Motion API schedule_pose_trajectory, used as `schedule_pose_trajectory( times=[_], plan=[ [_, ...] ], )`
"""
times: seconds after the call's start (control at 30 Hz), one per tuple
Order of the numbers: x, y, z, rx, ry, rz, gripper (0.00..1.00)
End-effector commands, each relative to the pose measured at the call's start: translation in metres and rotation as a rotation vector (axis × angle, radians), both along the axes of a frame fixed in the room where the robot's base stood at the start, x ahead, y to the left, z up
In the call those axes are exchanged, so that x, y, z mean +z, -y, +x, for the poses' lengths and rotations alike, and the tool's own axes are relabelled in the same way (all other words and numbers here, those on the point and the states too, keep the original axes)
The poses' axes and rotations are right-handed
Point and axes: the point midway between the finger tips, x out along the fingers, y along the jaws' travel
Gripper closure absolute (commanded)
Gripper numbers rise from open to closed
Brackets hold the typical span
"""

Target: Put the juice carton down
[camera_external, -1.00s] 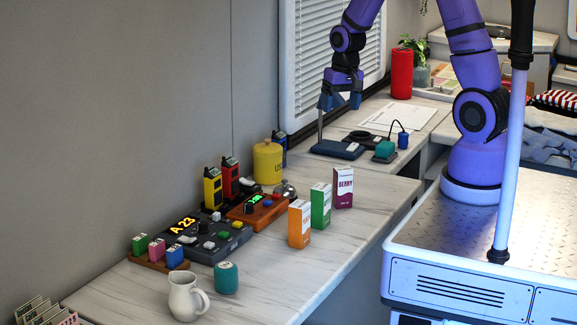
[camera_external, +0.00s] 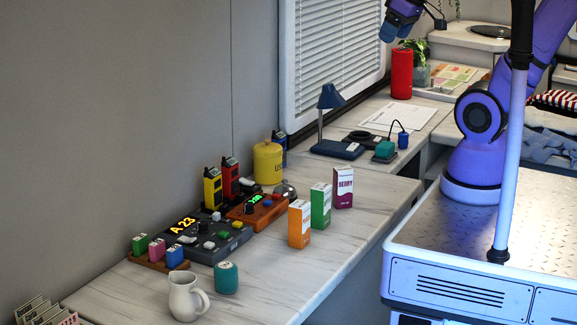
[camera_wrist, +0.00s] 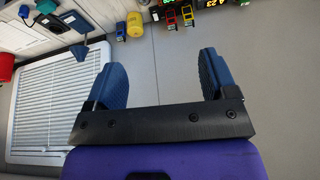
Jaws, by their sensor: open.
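Three juice cartons stand upright in a row on the marble-topped counter in the external view: an orange one (camera_external: 299,224), a green one (camera_external: 320,206) and a purple one marked BERRY (camera_external: 343,188). My gripper (camera_external: 391,30) is raised high at the top of the external view, well away from the cartons. In the wrist view my gripper (camera_wrist: 158,78) has its two blue fingers spread wide with nothing between them. The cartons cannot be made out in the wrist view.
A blue desk lamp (camera_external: 330,97), a red cylinder (camera_external: 401,74) and a yellow canister (camera_external: 267,162) stand toward the back. A control panel (camera_external: 205,243), a white pitcher (camera_external: 185,297) and a teal can (camera_external: 226,278) are left of the cartons. The counter's front right is clear.

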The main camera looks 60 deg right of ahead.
Motion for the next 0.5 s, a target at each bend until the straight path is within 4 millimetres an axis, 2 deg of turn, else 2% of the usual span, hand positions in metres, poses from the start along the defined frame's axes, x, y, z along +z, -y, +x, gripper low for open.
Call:
schedule_pose_trajectory(
  times=[0.1, 0.2, 0.5],
  plan=[
    [0.008, -0.004, -0.02, 0.037, 0.029, -0.018, 0.21],
    [0.01, -0.005, -0.03, 0.053, 0.039, -0.026, 0.21],
    [0.011, -0.006, -0.034, 0.061, 0.042, -0.029, 0.21]
  ],
)
